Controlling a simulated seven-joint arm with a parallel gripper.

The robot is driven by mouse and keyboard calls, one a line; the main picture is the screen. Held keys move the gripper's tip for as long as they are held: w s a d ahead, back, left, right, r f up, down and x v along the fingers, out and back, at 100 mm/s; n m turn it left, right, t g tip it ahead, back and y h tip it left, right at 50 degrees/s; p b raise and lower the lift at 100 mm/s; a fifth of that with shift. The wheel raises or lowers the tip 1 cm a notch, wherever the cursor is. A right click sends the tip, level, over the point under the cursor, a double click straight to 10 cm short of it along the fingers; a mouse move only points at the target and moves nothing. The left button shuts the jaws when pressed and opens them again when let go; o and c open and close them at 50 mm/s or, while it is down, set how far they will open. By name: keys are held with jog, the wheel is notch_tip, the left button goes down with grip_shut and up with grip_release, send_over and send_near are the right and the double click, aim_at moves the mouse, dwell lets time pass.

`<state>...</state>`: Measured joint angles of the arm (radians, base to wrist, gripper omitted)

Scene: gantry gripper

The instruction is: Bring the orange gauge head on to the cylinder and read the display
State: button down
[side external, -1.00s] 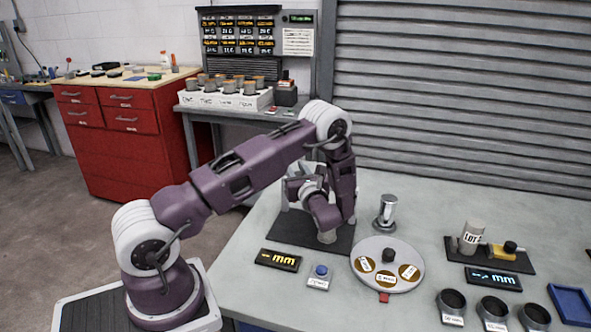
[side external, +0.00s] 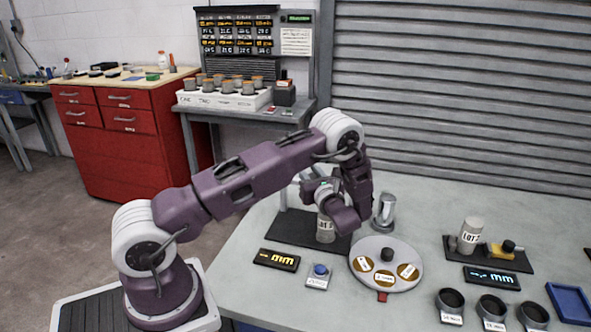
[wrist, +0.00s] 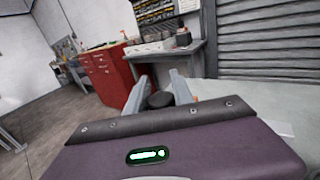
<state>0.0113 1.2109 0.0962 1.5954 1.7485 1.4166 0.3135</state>
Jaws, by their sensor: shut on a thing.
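My gripper (side external: 318,188) is above the black mat (side external: 278,230) on the left of the table. In the wrist view my gripper (wrist: 160,96) has a round black knob (wrist: 160,100) between its two fingers. A little orange of the gauge head (wrist: 196,99) shows by the right finger; the rest is hidden. A grey cylinder (side external: 326,230) with a white label stands upright on the mat, its top hidden behind my wrist. I cannot tell whether the gauge head touches it. The display (side external: 277,260) in front of the mat shows dashes and "mm" in yellow.
A blue button box (side external: 319,276) and a round tray (side external: 405,258) with gold discs stand in front. A metal cylinder (side external: 385,212) stands behind the tray. To the right are a second labelled cylinder (side external: 469,236), a yellow gauge (side external: 500,251), a blue display (side external: 492,278) and black cups (side external: 491,310).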

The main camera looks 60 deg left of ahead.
jog(key=w+d, duration=0.4)
jog(key=shift+w, duration=0.1)
jog(key=c, duration=1.1)
grip_release()
jog(key=s+d, duration=0.1)
jog(key=d, duration=0.6)
jog(key=shift+s, duration=0.25)
